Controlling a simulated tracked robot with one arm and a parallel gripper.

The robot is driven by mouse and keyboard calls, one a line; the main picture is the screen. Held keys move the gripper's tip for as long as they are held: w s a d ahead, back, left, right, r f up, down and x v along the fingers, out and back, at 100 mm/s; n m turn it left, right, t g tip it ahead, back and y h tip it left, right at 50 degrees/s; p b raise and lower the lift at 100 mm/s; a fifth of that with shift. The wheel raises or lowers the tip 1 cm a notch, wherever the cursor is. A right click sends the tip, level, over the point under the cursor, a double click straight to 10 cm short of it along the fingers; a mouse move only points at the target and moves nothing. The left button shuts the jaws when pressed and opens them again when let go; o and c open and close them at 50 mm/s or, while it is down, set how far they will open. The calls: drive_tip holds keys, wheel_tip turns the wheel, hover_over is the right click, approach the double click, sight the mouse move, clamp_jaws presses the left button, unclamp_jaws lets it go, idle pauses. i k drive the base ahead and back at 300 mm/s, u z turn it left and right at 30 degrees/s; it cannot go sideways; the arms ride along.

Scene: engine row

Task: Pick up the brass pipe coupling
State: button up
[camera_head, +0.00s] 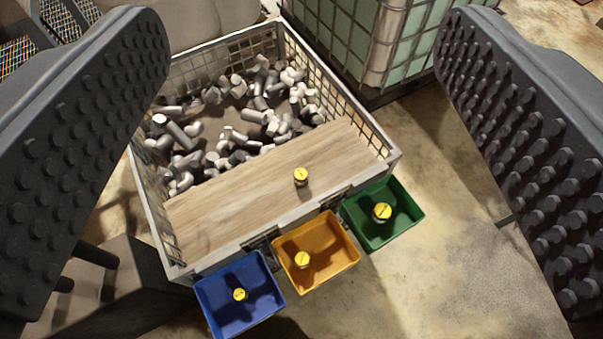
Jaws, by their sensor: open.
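A small brass-coloured piece with a yellow top (301,177) stands on the wooden board (225,205) across the near part of a wire-mesh crate. It looks like the brass pipe coupling, but it is too small to be sure. Similar yellow-topped pieces sit in the blue bin (267,304), the orange bin (340,262) and the green bin (405,225). My gripper (303,90) is open and empty, its studded jaws wide apart at the left and right of the view. The piece on the board lies between them in the picture, well beyond them.
The mesh crate (345,92) holds many grey pipe fittings (240,137) behind the board. The three bins hang along its near side. A caged greenish tank (420,45) stands behind right. Open concrete floor (450,265) lies to the right.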

sight(300, 175)
drive_tip(key=u, duration=0.25)
drive_tip(key=i, duration=0.8)
drive_tip(key=u, duration=0.5)
